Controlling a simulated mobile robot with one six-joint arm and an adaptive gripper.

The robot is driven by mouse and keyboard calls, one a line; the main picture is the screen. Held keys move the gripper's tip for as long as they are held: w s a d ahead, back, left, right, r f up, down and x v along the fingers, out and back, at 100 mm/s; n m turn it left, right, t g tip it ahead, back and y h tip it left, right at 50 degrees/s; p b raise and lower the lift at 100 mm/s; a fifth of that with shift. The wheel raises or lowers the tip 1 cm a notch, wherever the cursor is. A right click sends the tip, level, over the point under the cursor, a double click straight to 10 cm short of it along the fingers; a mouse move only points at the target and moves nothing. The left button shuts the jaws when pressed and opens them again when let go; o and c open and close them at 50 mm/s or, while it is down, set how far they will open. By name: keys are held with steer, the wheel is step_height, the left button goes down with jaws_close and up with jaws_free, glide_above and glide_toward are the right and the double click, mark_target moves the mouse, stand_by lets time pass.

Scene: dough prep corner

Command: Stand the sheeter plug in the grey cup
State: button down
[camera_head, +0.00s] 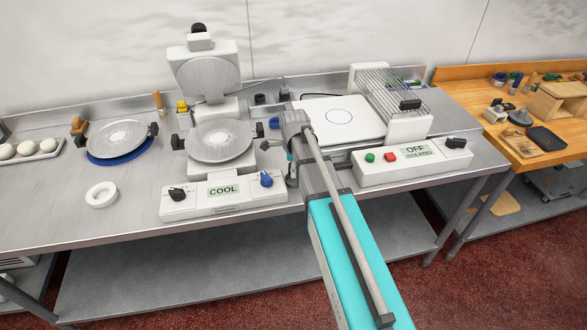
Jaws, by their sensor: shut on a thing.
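My gripper (268,146) is low over the steel bench, between the round press and the white sheeter board. My own wrist and turquoise arm link cover most of it. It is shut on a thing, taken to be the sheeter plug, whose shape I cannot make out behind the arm. Two small dark holders stand at the back of the bench, one (260,99) left of the other (284,93). I cannot tell whether either is the grey cup. A dark cable runs near them along the back wall.
The open press (220,141) with its COOL panel (224,190) stands left of my arm. The sheeter's OFF ISOLATED panel (412,162) is to the right, beside a white board (340,115). A white ring (101,195) lies at the left. The steel bench (60,205) is bare around it.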

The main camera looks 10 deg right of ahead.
steer(key=shift+f+b, duration=1.1)
steer(key=shift+f, duration=0.05)
steer(key=shift+c, duration=0.7)
jaws_free()
steer(key=shift+r, duration=0.1)
steer(key=shift+r+p, duration=4)
steer(key=shift+p, duration=0.1)
steer(key=shift+s+n, duration=0.65)
steer(key=shift+n, duration=0.05)
steer(key=s+n, duration=1.4)
steer(key=n, duration=0.5)
steer(key=shift+s+d+n, duration=0.3)
steer(key=shift+s, duration=0.05)
